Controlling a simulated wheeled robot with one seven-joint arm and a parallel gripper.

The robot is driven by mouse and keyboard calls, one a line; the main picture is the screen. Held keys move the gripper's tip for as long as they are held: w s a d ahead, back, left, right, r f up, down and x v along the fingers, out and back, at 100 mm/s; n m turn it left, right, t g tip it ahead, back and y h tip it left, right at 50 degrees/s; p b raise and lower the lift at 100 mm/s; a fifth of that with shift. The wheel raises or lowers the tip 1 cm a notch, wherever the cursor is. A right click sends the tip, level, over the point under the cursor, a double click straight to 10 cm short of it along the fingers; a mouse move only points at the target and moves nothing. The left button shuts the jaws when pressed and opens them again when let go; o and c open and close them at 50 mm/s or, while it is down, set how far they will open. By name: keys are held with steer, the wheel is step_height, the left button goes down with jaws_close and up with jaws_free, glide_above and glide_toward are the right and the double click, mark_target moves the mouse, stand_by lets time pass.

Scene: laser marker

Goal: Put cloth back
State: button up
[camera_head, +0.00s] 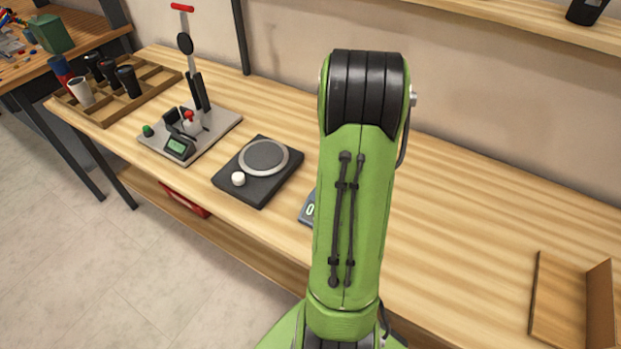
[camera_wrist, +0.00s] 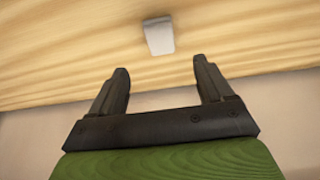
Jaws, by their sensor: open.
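My gripper (camera_wrist: 160,66) shows in the wrist view with its two dark fingers spread apart and nothing between them. A small pale grey-white block-like thing (camera_wrist: 159,36) lies on the wooden table beyond the fingertips, roughly in line with the gap. I cannot tell whether it is the cloth. No clear cloth shows in the head view. There my green arm hides my gripper and part of the table behind it.
The table (camera_head: 460,230) is bare right of my arm up to a wooden holder (camera_head: 560,300). To the left are a black device with a round plate (camera_head: 264,157), a lever press (camera_head: 190,130) and a divided tray with cups (camera_head: 115,112). A display (camera_head: 308,208) is partly hidden.

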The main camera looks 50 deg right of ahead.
steer(key=w+a+r+n+t+y, duration=0.1)
steer(key=w+a+r+n, duration=0.2)
steer(key=a, duration=0.5)
steer(key=w+a+r+n+t, duration=0.15)
steer(key=a+r, duration=0.25)
steer(key=a, duration=0.5)
steer(key=w+a+r+n+t+y, duration=0.1)
steer(key=w+a+r+n, duration=0.2)
steer(key=a, duration=0.5)
steer(key=s+a+r+n+t+y, duration=0.1)
steer(key=s+a+n+y, duration=0.1)
steer(key=s+a+n, duration=0.6)
steer(key=s+a, duration=0.4)
steer(key=a, duration=0.4)
steer(key=shift+s+a+r+n+y, duration=0.25)
steer(key=shift+s+a+n+y, duration=0.1)
steer(key=shift+y, duration=0.05)
